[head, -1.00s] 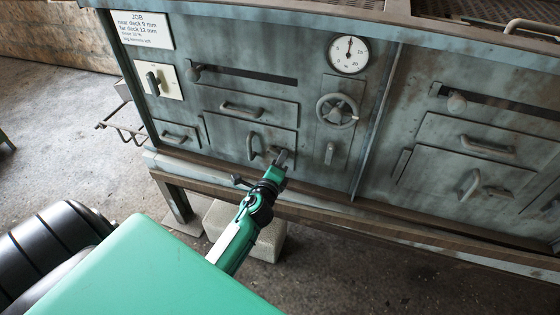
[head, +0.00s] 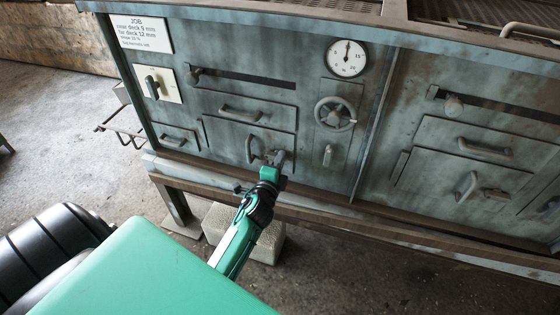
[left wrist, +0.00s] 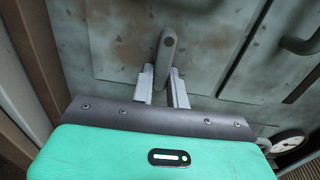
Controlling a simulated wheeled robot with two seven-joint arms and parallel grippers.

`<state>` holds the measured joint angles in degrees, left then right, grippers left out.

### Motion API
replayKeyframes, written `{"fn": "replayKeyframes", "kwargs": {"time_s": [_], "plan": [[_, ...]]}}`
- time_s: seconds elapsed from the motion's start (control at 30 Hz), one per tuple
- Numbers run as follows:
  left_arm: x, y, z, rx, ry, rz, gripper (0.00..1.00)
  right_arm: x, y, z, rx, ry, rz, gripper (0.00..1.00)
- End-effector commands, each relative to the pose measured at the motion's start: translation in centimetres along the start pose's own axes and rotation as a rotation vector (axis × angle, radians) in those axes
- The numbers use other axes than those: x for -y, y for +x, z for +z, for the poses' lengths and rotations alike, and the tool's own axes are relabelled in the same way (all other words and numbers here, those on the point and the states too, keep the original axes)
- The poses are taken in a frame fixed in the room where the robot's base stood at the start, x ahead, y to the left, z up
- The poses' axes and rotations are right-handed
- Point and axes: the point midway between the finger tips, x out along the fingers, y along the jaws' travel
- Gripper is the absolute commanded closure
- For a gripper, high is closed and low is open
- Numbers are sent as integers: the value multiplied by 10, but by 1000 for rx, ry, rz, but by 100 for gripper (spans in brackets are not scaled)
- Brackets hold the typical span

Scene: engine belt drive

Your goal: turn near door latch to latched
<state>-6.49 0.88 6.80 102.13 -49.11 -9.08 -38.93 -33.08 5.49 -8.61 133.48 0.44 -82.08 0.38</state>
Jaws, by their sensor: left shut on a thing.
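The near door (head: 225,136) is the weathered grey-green door on the left part of the machine front. The fingers cover the lever's lower end. In the head view the gripper hides most of the latch, so its exact angle is unclear. My right gripper is out of view.
A handwheel (head: 335,114), a small lever (head: 328,155) and a dial (head: 347,58) are right of the near door. The far door (head: 450,175) has its own latch (head: 495,194). A frame rail (head: 330,222) runs below the doors. A pale block (head: 262,245) lies on the floor underneath.

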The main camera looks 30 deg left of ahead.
Motion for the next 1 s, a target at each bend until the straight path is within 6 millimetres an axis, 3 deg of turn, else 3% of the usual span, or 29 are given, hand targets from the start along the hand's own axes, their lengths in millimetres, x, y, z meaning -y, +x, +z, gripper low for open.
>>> {"fn": "replayKeyframes", "kwargs": {"time_s": [0.17, 0.2, 0.3, 0.67, 0.83, 1.0], "plan": [[0, 0, 1, 2, -1, 1, 100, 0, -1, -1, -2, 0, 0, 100], [0, 0, 1, 2, -1, 1, 81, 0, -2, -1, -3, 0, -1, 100], [0, 0, 1, 1, -1, 1, 63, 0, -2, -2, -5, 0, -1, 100], [0, -4, 0, 0, 0, 1, 63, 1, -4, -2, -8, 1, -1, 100], [-2, -24, 0, 0, 0, 3, 63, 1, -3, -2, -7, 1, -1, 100], [-2, -56, 0, 1, 0, 3, 63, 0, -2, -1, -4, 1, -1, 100]]}}
